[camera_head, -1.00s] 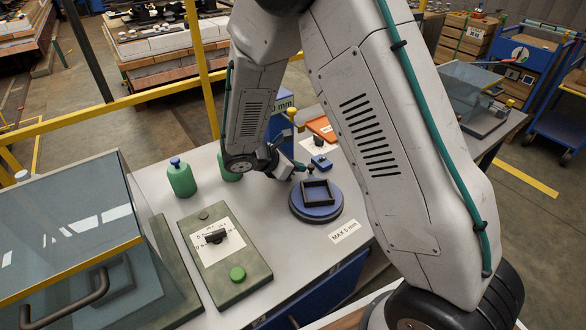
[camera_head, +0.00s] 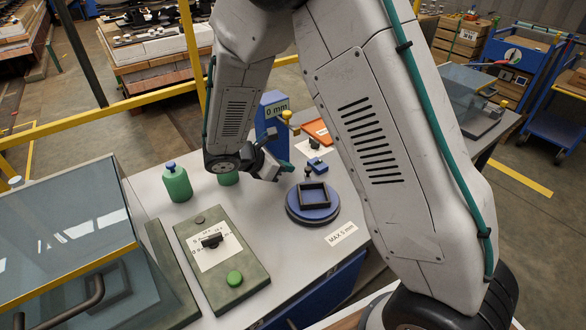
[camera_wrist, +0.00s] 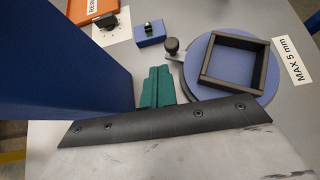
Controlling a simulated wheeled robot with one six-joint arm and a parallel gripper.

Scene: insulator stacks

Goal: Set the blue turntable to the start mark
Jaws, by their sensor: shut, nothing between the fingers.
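The blue turntable (camera_head: 328,212) lies flat on the grey table and carries a black square frame (camera_head: 314,196). The turntable (camera_wrist: 207,82) and frame (camera_wrist: 262,52) are at the upper right in the wrist view. A dark knob (camera_wrist: 171,46) stands on a grey tab at the turntable's left rim. My gripper (camera_head: 281,174) is just left of the turntable, apart from it. Its teal fingers (camera_wrist: 155,86) are together and empty, left of the turntable and nearer the wrist camera than the knob. I cannot make out a start mark.
A blue column (camera_head: 272,118) reading 0 mm stands behind my gripper and fills the left of the wrist view. A small blue block (camera_head: 317,165), green bottles (camera_head: 177,184), a green-buttoned panel (camera_head: 245,262) and a MAX 5 mm label (camera_head: 342,234) are around.

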